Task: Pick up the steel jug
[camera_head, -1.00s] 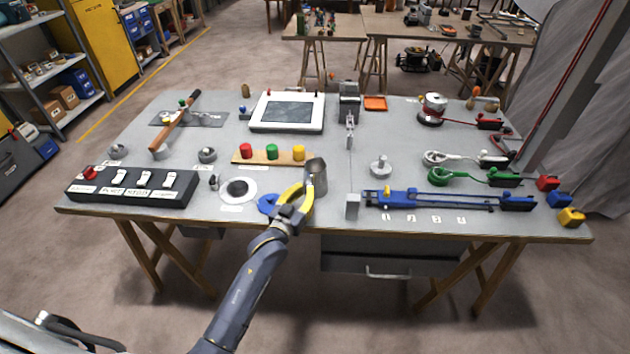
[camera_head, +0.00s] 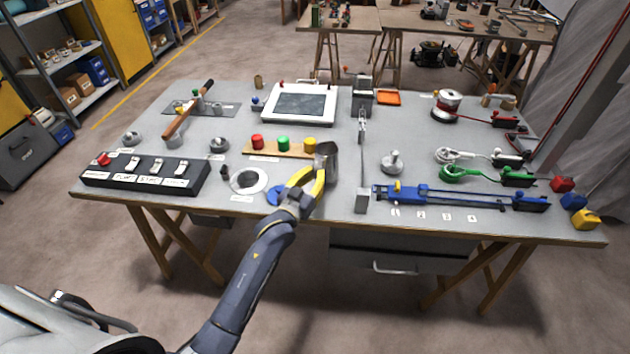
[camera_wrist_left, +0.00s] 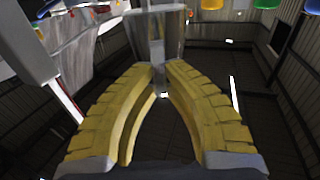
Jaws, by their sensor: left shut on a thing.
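The steel jug (camera_head: 328,163) is a grey metal vessel near the front middle of the table, upright in the head view. My left gripper (camera_head: 318,172), with yellow fingers, reaches it from the front left and is shut on it. In the left wrist view the jug (camera_wrist_left: 172,40) is at the top middle, with a pale upright part, probably its handle, between the yellow fingertips (camera_wrist_left: 158,68). Whether the jug's base touches the table is hard to tell. My right gripper is not in view.
A blue disc (camera_head: 275,196) lies left of the gripper beside a white ring (camera_head: 236,182). Behind the jug is a wooden strip (camera_head: 277,151) with red, green and yellow knobs. A grey upright block (camera_head: 362,201) and blue slider rail (camera_head: 455,196) are to the right.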

